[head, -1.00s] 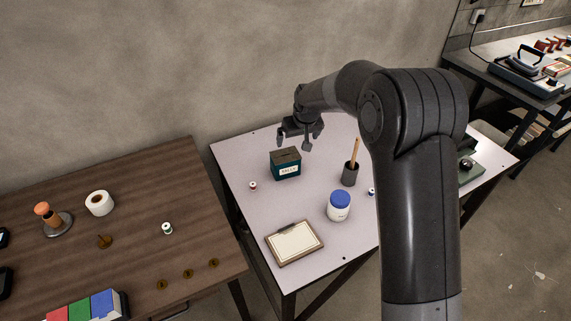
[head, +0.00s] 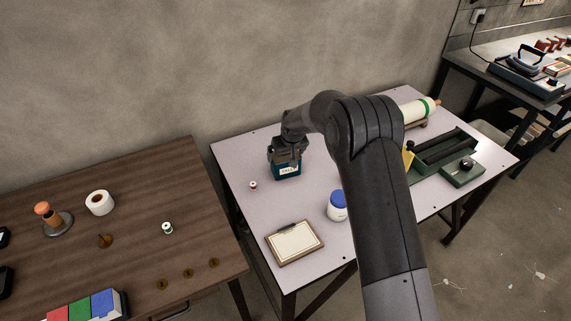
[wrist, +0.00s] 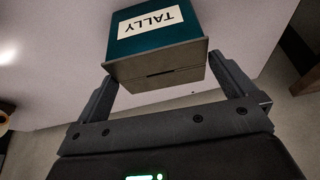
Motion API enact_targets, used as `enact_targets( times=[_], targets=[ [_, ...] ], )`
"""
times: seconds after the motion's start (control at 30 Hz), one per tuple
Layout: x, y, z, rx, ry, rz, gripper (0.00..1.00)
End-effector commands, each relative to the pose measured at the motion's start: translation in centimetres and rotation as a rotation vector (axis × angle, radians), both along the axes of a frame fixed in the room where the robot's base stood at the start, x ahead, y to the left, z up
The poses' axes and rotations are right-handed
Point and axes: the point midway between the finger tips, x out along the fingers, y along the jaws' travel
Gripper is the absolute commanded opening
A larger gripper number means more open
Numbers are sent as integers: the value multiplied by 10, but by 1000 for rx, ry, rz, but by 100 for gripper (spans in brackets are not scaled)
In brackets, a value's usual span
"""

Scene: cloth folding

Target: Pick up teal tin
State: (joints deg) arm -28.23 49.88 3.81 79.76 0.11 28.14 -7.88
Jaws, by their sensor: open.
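The teal tin (head: 287,172) stands on the light table with its pale label facing front. My gripper (head: 287,157) is over the top of the tin in the head view. In the wrist view my gripper (wrist: 170,75) is open, with one finger at each side of the tin's top. I cannot tell whether the fingers touch it.
A small spool (head: 253,185) stands left of the tin on the light table (head: 285,215). A blue-lidded jar (head: 337,206) and a clipboard (head: 294,242) lie in front. Green trays (head: 445,150) are at the right. The wall (head: 200,70) rises behind.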

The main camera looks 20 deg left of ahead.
Motion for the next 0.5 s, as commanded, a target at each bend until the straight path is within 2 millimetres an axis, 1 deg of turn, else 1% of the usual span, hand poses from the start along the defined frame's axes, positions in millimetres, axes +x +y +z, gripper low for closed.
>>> enact_targets(
  times=[0.03,0.2,0.43,0.5],
  targets=[
    [2,2,-7,-1,1,0,100],
    [6,5,-19,0,0,0,100],
    [7,5,-19,1,-1,0,100],
    [7,5,-19,1,-1,0,95]
  ],
)
